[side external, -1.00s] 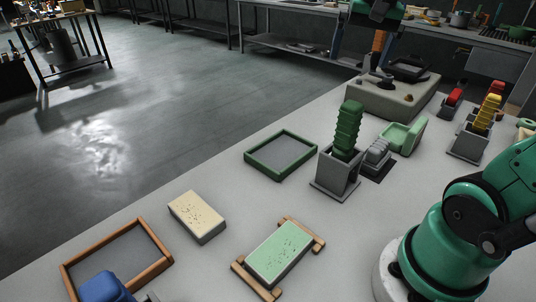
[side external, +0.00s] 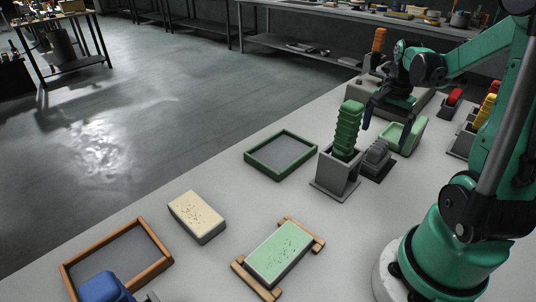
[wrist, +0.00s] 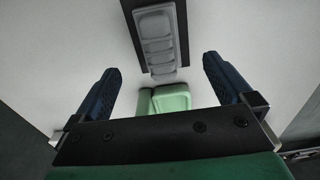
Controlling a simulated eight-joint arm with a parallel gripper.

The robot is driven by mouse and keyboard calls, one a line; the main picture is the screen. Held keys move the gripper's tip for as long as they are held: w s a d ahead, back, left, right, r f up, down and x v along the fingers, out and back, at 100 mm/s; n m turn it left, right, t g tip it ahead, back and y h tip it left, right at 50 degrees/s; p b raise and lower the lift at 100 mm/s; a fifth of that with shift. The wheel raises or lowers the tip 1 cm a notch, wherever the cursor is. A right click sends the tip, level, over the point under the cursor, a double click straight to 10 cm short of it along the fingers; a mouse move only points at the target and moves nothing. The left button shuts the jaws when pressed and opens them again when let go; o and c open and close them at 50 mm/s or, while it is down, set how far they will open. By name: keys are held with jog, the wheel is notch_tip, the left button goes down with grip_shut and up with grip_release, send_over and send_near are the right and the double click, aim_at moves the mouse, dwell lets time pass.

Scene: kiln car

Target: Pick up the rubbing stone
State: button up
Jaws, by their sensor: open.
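A grey ribbed block (side external: 377,151) lies on a dark plate in the side view, right of a grey holder. It looks like the rubbing stone, though its name cannot be read from the pictures. In the wrist view the ribbed block (wrist: 156,40) shows ahead, between and beyond the fingertips. A pale green L-shaped piece (side external: 402,138) sits just behind it and shows in the wrist view (wrist: 173,98) between the fingers. My gripper (side external: 388,121) is open and empty above the green piece; both dark blue fingers show in the wrist view (wrist: 162,72).
A tall green ribbed piece (side external: 349,128) stands in the grey holder (side external: 334,175), close left of the ribbed block. A green-rimmed tray (side external: 262,169), a cream speckled block (side external: 196,213) and a green speckled slab (side external: 281,249) lie farther forward. Pale table shows between them.

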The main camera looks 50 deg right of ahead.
aim_at(380, 144)
jog(key=shift+f, duration=3.3)
grip_shut()
jog(key=shift+r, duration=0.1)
notch_tip(380, 144, up, 20)
